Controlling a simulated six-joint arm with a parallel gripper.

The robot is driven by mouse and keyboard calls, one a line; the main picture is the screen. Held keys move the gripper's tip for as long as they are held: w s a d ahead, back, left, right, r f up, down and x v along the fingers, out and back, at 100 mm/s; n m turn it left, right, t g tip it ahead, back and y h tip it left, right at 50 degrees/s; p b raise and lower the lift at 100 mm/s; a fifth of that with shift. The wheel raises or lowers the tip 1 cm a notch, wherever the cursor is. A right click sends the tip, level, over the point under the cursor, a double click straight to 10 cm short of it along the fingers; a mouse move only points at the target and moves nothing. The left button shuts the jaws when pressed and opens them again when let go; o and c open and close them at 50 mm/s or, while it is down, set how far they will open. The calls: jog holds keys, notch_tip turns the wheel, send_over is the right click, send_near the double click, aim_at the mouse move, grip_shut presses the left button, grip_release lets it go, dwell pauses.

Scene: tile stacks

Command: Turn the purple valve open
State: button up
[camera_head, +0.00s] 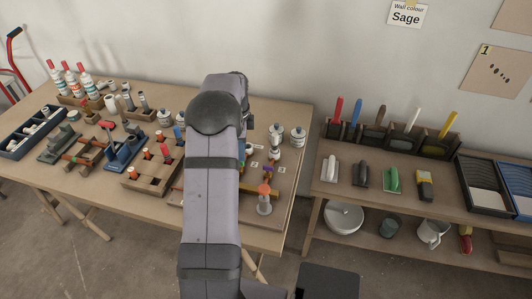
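My arm rises through the middle of the view and covers the table left of the valve. My gripper is hidden, so its place and state cannot be seen.
Grey-white cans (298,137) stand behind the valve area. Left of my arm are a wooden block tray (139,186), blue clamps, bottles (84,80) and a dark bin (13,150). A separate shelf (330,190) with trowels and trays stands right, across a gap.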

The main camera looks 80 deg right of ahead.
aim_at(268, 168)
jog(key=s+m, duration=0.1)
jog(key=s, duration=0.2)
jog(key=s+r+m, duration=0.1)
jog(key=s, duration=0.2)
jog(key=s+d+p, duration=0.1)
jog(key=s, duration=0.1)
jog(key=shift+s+r+m+y, duration=0.3)
jog(key=shift+s+m, duration=0.1)
jog(key=shift+f+p, duration=1.45)
jog(key=shift+f, duration=2.2)
grip_shut()
